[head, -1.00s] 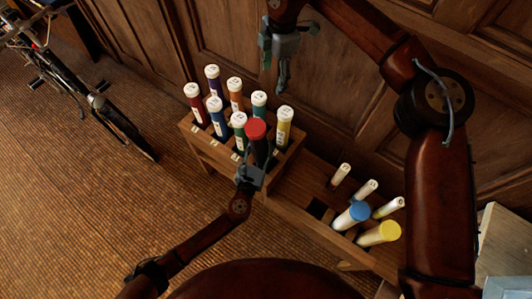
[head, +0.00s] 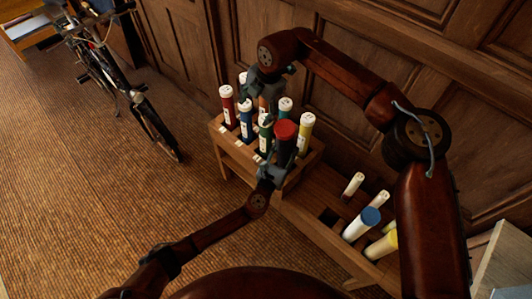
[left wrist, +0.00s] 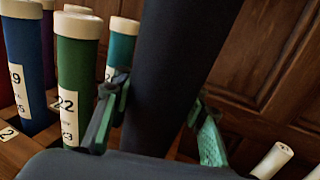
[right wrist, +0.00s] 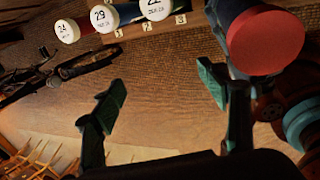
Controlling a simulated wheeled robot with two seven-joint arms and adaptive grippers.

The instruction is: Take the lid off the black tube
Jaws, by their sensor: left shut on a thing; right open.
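The black tube (head: 284,152) stands at the front of the wooden rack with its red lid (head: 286,129) on top. My left gripper (head: 272,174) is shut on the tube below the lid; in the left wrist view the dark tube (left wrist: 182,60) passes between its fingers. My right gripper (head: 275,95) is above the rack, behind the lid and partly in front of other tubes. In the right wrist view its fingers (right wrist: 160,90) are open and empty, with the red lid (right wrist: 270,42) just outside the right-hand finger.
Several white-capped tubes, including a red (head: 227,108) and a yellow one (head: 305,133), stand close around the black tube. A bicycle (head: 140,110) stands left. Panelled wall is behind.

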